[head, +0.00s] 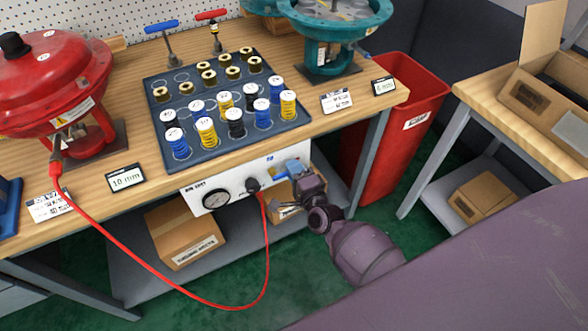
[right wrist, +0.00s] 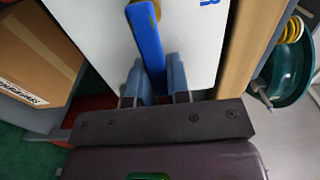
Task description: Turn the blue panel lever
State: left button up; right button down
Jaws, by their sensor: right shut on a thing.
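The white panel (head: 232,178) hangs under the front edge of the workbench, with a round gauge (head: 213,202) on it. The blue panel lever (right wrist: 146,40) shows in the right wrist view as a flat blue bar standing out in front of the panel's white face (right wrist: 195,35). My right gripper (right wrist: 160,82) has its blue-grey fingers on both sides of the lever's near end and is shut on it. In the head view my right gripper (head: 296,168) is at the panel's right end and largely hides the lever. My left gripper is not in view.
A red hose (head: 264,255) runs from the panel to the red valve actuator (head: 50,85) and hangs in a loop left of my right arm. Cardboard boxes (head: 185,235) stand on the shelf below. A red bin (head: 408,130) stands right of the bench.

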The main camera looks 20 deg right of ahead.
jog(key=c, duration=1.1)
grip_release()
jog(key=shift+s+d+p, duration=0.15)
jog(key=shift+s+p, duration=0.2)
jog(key=shift+s, duration=5.1)
